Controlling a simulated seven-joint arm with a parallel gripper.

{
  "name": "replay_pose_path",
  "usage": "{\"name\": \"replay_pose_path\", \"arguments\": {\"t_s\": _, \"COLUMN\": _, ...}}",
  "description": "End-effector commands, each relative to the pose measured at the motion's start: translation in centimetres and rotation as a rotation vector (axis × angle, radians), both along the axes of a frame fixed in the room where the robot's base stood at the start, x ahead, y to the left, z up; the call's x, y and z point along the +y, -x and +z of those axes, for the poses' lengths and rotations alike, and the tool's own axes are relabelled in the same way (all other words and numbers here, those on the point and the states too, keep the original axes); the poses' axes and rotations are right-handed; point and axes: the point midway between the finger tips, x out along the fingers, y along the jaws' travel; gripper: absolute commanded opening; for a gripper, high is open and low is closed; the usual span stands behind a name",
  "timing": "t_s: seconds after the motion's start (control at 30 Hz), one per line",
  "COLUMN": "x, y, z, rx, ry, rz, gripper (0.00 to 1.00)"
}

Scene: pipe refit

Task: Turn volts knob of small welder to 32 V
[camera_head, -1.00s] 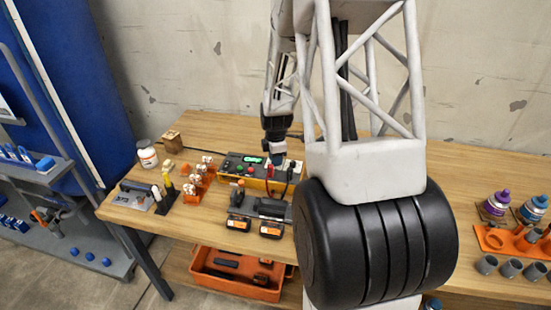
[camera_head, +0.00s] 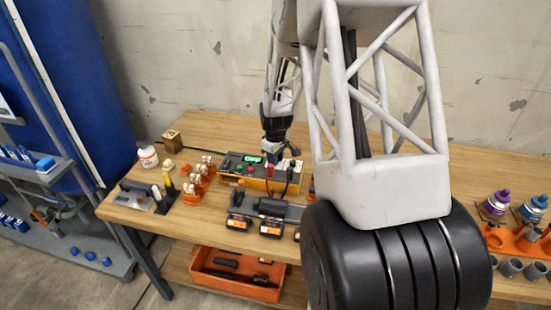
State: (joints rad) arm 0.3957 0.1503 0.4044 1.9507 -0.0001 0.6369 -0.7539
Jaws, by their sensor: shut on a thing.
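The small welder (camera_head: 257,184) is a low yellow and dark box on the wooden bench, with a lit green display and several coloured buttons or knobs on its top. My gripper (camera_head: 272,158) points down onto the right part of the welder's top panel. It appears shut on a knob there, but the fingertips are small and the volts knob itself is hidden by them. The knob's pointer and the display's digits are too small to read. A red plug and a dark cable show at the welder's front right, close to my gripper.
My own arm covers the bench right of the welder. Black tool packs with orange marks (camera_head: 241,222) lie in front. Orange holders (camera_head: 194,183), a white jar (camera_head: 147,156) and a wooden block (camera_head: 171,138) stand left. An orange crate (camera_head: 235,285) sits below. Purple and blue bottles stand far right.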

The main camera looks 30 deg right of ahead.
Motion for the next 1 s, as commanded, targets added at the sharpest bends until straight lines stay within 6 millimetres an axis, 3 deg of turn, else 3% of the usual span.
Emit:
{"name": "replay_pose_path", "arguments": {"t_s": 0.5, "x": 0.14, "y": -0.04, "z": -0.01, "rx": -0.001, "ry": 0.000, "rz": -0.395, "gripper": 0.02}}
{"name": "replay_pose_path", "arguments": {"t_s": 1.0, "x": 0.16, "y": -0.04, "z": -0.01, "rx": -0.001, "ry": 0.000, "rz": -0.472, "gripper": 0.02}}
